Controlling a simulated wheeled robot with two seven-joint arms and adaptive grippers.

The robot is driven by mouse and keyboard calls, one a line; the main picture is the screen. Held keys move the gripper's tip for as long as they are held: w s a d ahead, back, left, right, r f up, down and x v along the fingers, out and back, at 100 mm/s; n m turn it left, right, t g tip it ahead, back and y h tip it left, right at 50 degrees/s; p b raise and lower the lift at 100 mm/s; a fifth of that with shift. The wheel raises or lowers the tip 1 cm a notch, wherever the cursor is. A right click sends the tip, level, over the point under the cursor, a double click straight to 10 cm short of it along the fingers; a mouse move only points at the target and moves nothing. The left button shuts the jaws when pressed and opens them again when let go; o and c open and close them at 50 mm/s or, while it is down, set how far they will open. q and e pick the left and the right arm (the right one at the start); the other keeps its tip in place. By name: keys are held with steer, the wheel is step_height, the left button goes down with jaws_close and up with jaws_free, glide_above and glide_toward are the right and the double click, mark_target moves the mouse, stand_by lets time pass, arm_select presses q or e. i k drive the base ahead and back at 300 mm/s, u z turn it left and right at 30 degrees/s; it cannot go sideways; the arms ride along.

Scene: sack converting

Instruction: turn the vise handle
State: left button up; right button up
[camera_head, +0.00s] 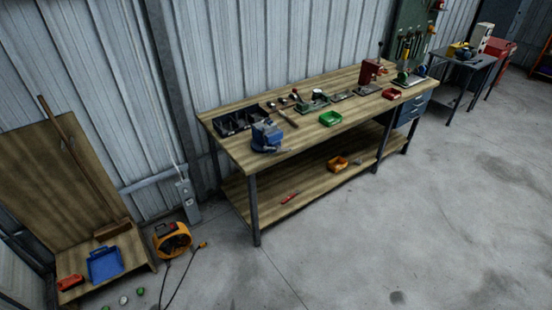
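A blue bench vise (266,136) sits at the near left corner of the wooden workbench (240,148). Its handle is too small to make out clearly; a thin grey part shows low at its front right. Neither of my grippers is in the head view, and no part of my arms shows near the vise.
A black bin tray (240,119), a hammer (288,118), a green tray (330,118) and a red press (371,72) are on the bench. A yellow-orange reel (172,238) with a cable stands on the floor at left. The concrete floor before the bench is clear.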

mark_target(277, 148)
steer(key=z, duration=0.65)
steer(key=i, duration=0.65)
steer(key=z, duration=0.65)
steer(key=i, duration=1.35)
steer(key=u, duration=0.7)
